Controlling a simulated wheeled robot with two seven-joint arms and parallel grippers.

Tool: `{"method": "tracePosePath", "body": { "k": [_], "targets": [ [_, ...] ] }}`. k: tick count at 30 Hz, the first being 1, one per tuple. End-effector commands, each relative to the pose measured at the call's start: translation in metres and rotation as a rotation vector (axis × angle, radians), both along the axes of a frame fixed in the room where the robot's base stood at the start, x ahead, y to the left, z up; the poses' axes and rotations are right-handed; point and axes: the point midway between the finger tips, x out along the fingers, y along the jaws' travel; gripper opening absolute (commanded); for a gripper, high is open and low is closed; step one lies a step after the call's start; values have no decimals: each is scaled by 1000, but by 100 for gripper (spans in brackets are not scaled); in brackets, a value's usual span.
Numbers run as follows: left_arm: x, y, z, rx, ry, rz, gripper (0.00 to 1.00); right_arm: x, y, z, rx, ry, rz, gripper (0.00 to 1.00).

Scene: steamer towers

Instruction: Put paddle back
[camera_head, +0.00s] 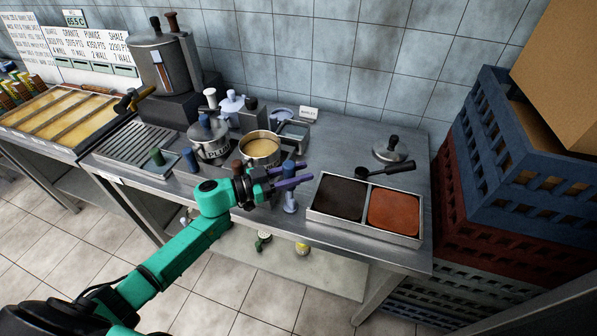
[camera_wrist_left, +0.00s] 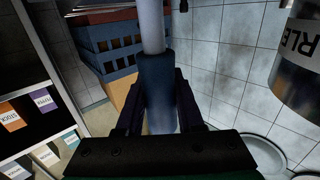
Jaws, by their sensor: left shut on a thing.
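The paddle has a dark blue grip (camera_wrist_left: 157,85) and a pale shaft (camera_wrist_left: 152,25), seen close up in the left wrist view. My left gripper (camera_head: 290,183) is shut around the blue grip. In the head view the blue end of the paddle (camera_head: 288,166) shows above the fingers, and a pale blue part (camera_head: 290,203) shows below them. It looks roughly upright near the table's front edge. I cannot tell whether its lower end touches anything. My right gripper is not in view.
A pot of tan contents (camera_head: 260,149) and a lidded, lettered pot (camera_head: 208,140) stand behind the gripper. A two-part tray (camera_head: 322,216) of dark and red contents is to the right, with a black ladle (camera_head: 385,171). Stacked crates (camera_head: 520,150) stand at far right.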

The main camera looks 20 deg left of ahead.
Motion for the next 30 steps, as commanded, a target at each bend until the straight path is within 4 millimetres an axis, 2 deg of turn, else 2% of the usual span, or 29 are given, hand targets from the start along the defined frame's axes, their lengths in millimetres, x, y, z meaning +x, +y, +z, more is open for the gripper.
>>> {"method": "tracePosePath", "body": {
  "k": [9,10,12,30],
  "targets": [
    [0,0,-5,0,-1,0,0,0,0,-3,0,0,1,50],
    [0,0,-4,0,-1,0,48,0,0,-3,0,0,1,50],
    [0,0,-4,0,-1,0,71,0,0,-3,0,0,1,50],
    [-1,2,-5,1,1,0,71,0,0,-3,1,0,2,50]
  ]
}}
